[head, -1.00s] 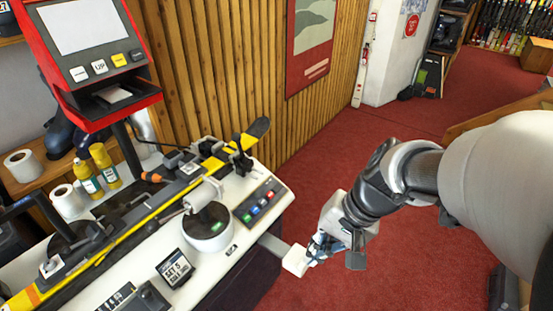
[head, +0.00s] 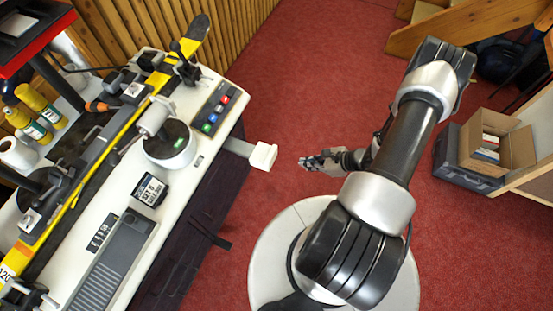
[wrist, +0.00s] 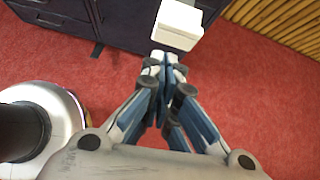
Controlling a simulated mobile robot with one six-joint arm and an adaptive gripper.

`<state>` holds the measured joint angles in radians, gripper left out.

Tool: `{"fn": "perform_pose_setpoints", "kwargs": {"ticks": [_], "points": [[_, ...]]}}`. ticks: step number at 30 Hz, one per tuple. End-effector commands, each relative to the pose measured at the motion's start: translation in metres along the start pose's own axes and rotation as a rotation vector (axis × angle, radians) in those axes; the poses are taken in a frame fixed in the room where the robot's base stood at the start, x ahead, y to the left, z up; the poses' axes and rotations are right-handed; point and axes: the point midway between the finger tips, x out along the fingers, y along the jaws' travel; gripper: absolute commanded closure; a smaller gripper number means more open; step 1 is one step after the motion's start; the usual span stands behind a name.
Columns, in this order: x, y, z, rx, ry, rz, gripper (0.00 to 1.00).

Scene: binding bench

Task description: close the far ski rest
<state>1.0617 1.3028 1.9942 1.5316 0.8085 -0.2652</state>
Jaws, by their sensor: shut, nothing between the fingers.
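The far ski rest (head: 264,156) is a white block on a grey arm that sticks out from the bench's right side, near its far end. It is pulled out over the red floor. In the wrist view the white block (wrist: 178,25) is at the top centre, just beyond my fingertips. My gripper (head: 306,162) is to the right of the block in the head view, pointing at it with a small gap. Its fingers (wrist: 166,60) are together and empty in the wrist view.
The bench (head: 215,145) carries a yellow ski (head: 110,133), a round clamp unit (head: 168,150) and coloured buttons. A black handle (head: 213,238) juts from its dark side. A cardboard box (head: 497,140) stands at the right. Red floor lies clear beyond my gripper.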

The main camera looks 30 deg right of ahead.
Motion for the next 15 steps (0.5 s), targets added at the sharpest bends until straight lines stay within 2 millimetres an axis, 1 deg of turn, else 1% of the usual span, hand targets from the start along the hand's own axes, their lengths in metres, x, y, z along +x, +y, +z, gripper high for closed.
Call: {"fn": "perform_pose_setpoints", "kwargs": {"ticks": [1,3,8,11,15], "points": [[0.003,0.005,-0.009,0.036,0.000,-0.010,1.00],[0.006,0.007,-0.016,0.065,0.002,-0.019,1.00],[0.018,0.009,-0.020,0.078,0.004,-0.022,1.00],[0.035,0.009,-0.020,0.074,0.004,-0.020,1.00],[0.065,0.009,-0.020,0.073,0.003,-0.019,1.00]]}}
